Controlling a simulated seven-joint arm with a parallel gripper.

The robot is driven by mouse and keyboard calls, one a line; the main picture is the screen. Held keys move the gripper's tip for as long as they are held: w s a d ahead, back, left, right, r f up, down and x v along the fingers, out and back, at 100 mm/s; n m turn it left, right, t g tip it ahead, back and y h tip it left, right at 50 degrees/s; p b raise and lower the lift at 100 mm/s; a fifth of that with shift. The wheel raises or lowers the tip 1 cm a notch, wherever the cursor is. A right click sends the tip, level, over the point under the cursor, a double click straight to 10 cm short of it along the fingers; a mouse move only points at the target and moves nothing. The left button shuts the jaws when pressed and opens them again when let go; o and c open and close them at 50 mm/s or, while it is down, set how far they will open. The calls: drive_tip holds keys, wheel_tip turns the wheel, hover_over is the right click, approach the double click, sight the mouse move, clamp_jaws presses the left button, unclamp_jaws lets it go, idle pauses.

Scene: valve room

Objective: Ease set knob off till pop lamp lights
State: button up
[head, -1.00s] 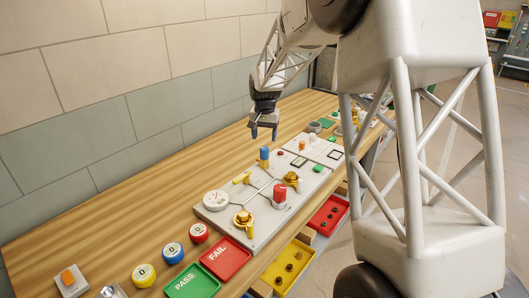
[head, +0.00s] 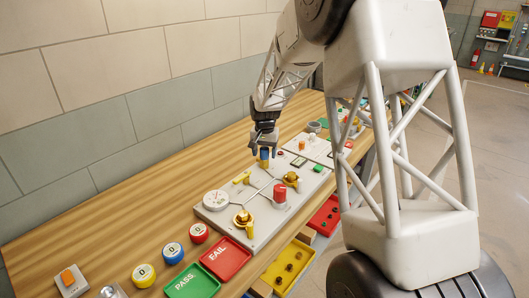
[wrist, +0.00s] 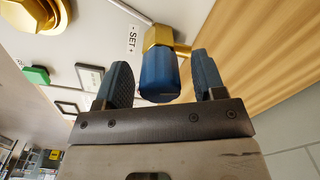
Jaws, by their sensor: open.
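The set knob (head: 264,154) is a blue cylinder on a brass base, standing on the white valve panel (head: 258,187). In the wrist view the blue knob (wrist: 160,78) stands beside a "- SET +" label (wrist: 134,38). My gripper (head: 265,150) is open over the knob. In the wrist view one finger of my gripper (wrist: 158,80) is on each side of the knob, with a visible gap to each. I cannot tell which fitting is the pop lamp or whether it is lit.
The panel also carries a round gauge (head: 216,200), a red knob (head: 280,192) and brass fittings (head: 291,178). A red FAIL tray (head: 226,256) and a green PASS tray (head: 193,282) lie in front. Bare wood lies between panel and wall.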

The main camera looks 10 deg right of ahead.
sight(265, 148)
drive_tip(key=c, duration=0.9)
drive_tip(key=shift+n, duration=0.9)
drive_tip(key=o, duration=0.9)
drive_tip(key=shift+r, duration=0.1)
drive_tip(key=shift+r, duration=3.8)
